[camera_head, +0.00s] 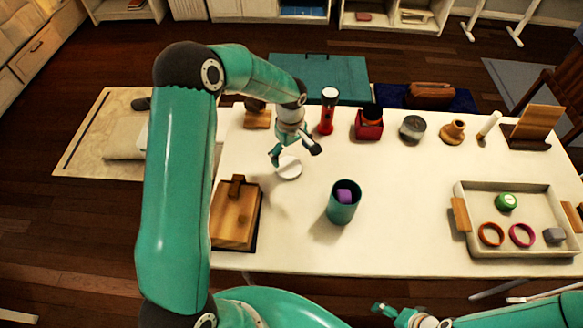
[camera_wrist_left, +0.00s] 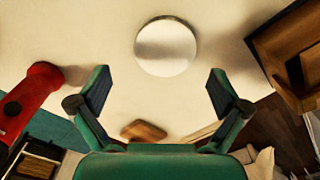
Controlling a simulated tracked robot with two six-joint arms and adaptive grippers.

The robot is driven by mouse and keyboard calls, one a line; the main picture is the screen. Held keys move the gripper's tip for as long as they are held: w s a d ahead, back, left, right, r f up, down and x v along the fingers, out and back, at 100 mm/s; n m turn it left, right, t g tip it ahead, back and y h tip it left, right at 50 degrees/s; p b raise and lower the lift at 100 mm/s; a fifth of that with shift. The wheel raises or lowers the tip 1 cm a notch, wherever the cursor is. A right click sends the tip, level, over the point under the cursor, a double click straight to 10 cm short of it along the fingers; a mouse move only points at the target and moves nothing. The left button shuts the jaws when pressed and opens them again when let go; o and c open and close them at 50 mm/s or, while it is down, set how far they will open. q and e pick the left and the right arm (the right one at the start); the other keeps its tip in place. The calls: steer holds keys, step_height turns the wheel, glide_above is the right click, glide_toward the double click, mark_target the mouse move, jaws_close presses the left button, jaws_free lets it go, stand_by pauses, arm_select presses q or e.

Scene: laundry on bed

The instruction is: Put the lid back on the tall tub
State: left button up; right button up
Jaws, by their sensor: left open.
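The tall tub (camera_head: 343,203) is a teal cylinder standing upright and uncovered near the middle of the white table, with a purple thing (camera_head: 345,195) inside it. The lid, a flat pale disc (camera_head: 289,167), lies on the table to the left of and behind the tub. In the left wrist view the lid (camera_wrist_left: 166,46) lies ahead of the fingertips, centred between them and apart from them. My left gripper (camera_head: 294,155) is open and empty above the lid; its spread fingers (camera_wrist_left: 157,88) show in the wrist view. My right gripper (camera_head: 408,315) is at the bottom edge, only partly visible.
A wooden box (camera_head: 235,215) stands left of the tub. A red flashlight (camera_head: 327,112), red box (camera_head: 368,124) and glass jar (camera_head: 412,128) line the back edge. A tray (camera_head: 470,220) with rings and small items is at the right. Table around the tub is clear.

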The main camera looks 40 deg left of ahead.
mark_target(289, 166)
arm_select(q)
steer(key=shift+f, duration=0.3)
steer(key=f, duration=0.1)
steer(key=f+p, duration=0.1)
steer(key=f, duration=0.1)
steer(key=shift+s+a+f+p, duration=0.15)
steer(key=shift+s+f+p, duration=0.1)
steer(key=shift+p, duration=0.15)
steer(key=shift+f, duration=0.55)
steer(key=c, duration=0.7)
steer(key=shift+r, duration=0.1)
